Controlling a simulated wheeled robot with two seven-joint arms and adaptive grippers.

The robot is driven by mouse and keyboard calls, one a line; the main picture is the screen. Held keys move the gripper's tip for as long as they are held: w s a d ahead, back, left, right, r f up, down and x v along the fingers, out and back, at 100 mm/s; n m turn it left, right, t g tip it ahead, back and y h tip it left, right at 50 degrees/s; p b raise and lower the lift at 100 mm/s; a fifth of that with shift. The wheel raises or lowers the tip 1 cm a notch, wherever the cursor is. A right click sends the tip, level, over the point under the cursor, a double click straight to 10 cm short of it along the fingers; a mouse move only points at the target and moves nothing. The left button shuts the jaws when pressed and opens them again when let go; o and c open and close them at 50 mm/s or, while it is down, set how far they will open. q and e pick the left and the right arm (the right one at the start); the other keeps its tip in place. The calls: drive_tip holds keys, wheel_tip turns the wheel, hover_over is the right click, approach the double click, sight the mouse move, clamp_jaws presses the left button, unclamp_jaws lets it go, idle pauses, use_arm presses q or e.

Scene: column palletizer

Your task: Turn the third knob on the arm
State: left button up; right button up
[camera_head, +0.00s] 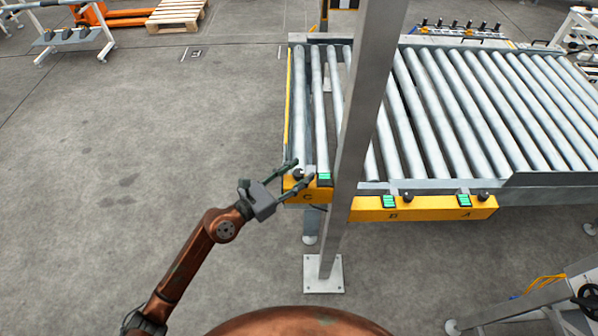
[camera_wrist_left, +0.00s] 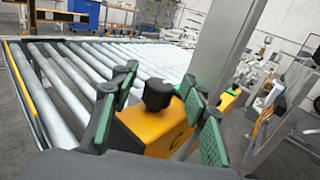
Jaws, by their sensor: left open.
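The black knob (camera_head: 298,174) sits on the yellow end panel marked C (camera_head: 308,196), at the conveyor's near left corner. In the left wrist view the same knob (camera_wrist_left: 158,95) stands up from its yellow panel (camera_wrist_left: 150,133). My left gripper (camera_head: 303,170) is open, with its green-padded fingers reaching over this panel. In the left wrist view, one finger of my left gripper (camera_wrist_left: 158,78) is on each side of the knob, with gaps showing. Two more knobs, by B (camera_head: 407,197) and by A (camera_head: 484,196), sit on the longer yellow panel. My right gripper is not in view.
A grey upright post (camera_head: 355,140) stands on a floor plate just right of my left gripper. The roller conveyor (camera_head: 440,110) extends behind the panels. Green displays sit beside the knobs. Bare floor (camera_head: 130,130) lies open to the left.

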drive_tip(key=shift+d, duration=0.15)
use_arm(q)
drive_tip(key=shift+c, duration=0.6)
